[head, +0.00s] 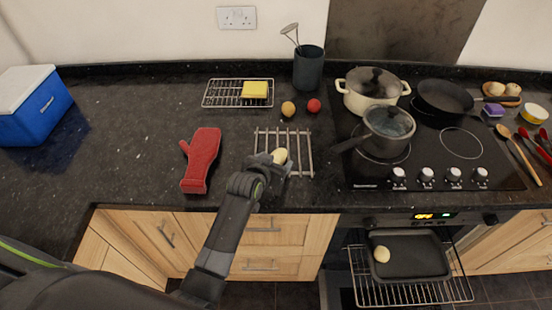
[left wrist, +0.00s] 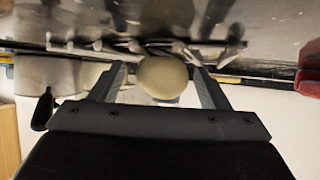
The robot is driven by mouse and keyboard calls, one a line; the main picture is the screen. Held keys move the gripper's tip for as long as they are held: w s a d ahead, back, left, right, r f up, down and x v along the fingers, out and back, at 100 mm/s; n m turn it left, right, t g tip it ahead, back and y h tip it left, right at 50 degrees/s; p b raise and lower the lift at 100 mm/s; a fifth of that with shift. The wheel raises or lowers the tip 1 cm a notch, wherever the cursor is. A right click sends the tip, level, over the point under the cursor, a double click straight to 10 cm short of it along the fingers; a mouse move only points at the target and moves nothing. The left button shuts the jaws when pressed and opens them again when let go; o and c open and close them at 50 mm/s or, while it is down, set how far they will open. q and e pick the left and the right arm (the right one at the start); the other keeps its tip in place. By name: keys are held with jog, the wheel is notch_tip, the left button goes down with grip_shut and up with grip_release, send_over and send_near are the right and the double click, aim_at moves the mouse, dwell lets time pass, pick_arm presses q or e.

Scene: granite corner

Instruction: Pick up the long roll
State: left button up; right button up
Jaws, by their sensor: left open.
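The long roll (head: 280,155) is pale and lies on a small metal rack on the worktop, partly hidden by my left gripper (head: 275,161). In the left wrist view the roll (left wrist: 163,77) shows end-on as a round pale shape between the two fingers of my left gripper (left wrist: 165,84). The jaws are open with the roll between them. I cannot tell whether either finger touches it. My right gripper is not in view.
The metal rack (head: 306,154) is beside a lidded saucepan (head: 388,132) whose handle points toward it. A red oven mitt (head: 201,160) lies to the left. A potato (head: 288,109) and a tomato (head: 313,105) lie behind. Below, an open oven holds a tray (head: 420,262).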

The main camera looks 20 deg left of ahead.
pick_arm(q)
jog(key=c, duration=1.1)
